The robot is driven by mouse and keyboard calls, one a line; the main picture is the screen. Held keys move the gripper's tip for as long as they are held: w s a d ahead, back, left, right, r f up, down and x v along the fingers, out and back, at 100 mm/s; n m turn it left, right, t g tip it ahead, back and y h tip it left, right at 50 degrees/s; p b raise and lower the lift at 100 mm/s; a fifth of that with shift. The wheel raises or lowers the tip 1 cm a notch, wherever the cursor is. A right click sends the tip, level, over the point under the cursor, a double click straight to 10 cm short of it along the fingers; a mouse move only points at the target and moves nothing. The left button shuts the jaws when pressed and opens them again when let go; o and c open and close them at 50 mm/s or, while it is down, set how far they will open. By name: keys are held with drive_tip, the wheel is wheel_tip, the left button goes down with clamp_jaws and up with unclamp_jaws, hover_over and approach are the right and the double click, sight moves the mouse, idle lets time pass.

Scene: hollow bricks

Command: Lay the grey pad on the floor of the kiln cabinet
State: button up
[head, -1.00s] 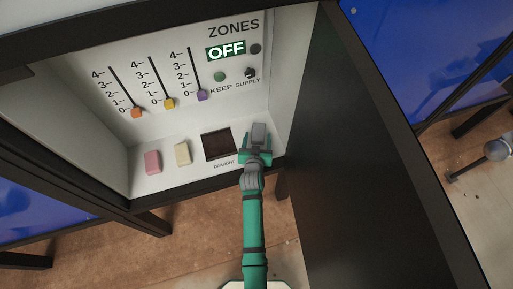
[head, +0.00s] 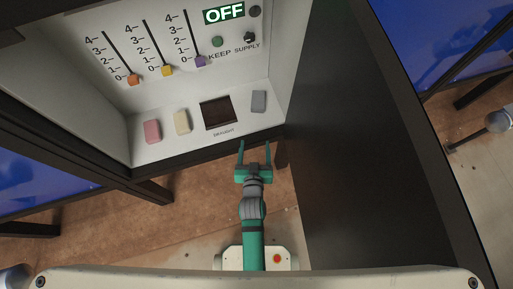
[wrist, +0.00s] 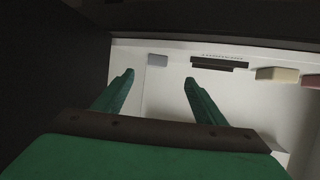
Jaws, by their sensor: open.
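The grey pad (head: 258,101) lies on the white floor of the kiln cabinet (head: 150,157), right of the dark draught opening (head: 218,113) and near the right wall. It also shows in the wrist view (wrist: 157,60), ahead of and between the fingers and apart from them. My gripper (head: 254,147) is open and empty, just outside the front edge of the cabinet floor. In the wrist view both green fingers (wrist: 158,78) are spread with nothing between them.
A pink block (head: 152,132) and a cream block (head: 182,122) lie left of the opening. The back panel carries three sliders and an OFF display (head: 224,14). A dark open door (head: 345,140) stands close on my right. The brown floor before the cabinet is clear.

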drive_tip(key=s+r, duration=0.8)
drive_tip(key=s, duration=0.4)
drive_tip(key=s+r+t, duration=0.1)
drive_tip(key=s+r, duration=0.7)
drive_tip(key=s, duration=0.5)
drive_tip(key=shift+d+t, duration=0.3)
drive_tip(key=shift+d, duration=0.05)
drive_tip(key=shift+w+r, duration=0.1)
drive_tip(key=shift+a, duration=0.1)
idle(0.7)
